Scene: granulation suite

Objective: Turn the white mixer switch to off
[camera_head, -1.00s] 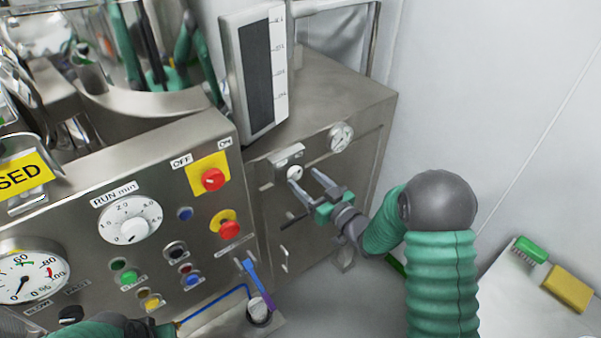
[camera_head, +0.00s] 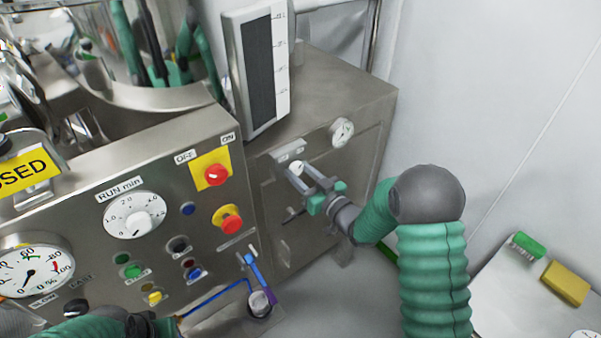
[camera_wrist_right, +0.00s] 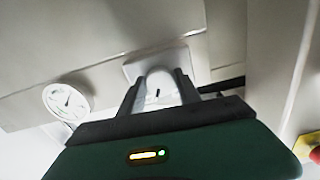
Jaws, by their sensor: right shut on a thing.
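The white mixer switch (camera_head: 297,167) is a small round knob under a label on the steel cabinet's front, right of the main control panel. My right gripper (camera_head: 302,173) reaches it from the lower right, its two fingers shut on the knob. In the right wrist view the white switch (camera_wrist_right: 160,84) sits between the fingertips of the right gripper (camera_wrist_right: 157,92), with a small dark mark on its face. My left gripper (camera_head: 150,325) is at the bottom left edge, mostly cut off; its fingers cannot be made out.
A round gauge (camera_head: 342,131) is right of the switch. A dark lever (camera_head: 295,213) is below it. The main panel carries a red knob (camera_head: 216,174), a red button (camera_head: 231,223) and a run dial (camera_head: 135,214). A brush (camera_head: 527,246) and yellow sponge (camera_head: 565,283) lie at right.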

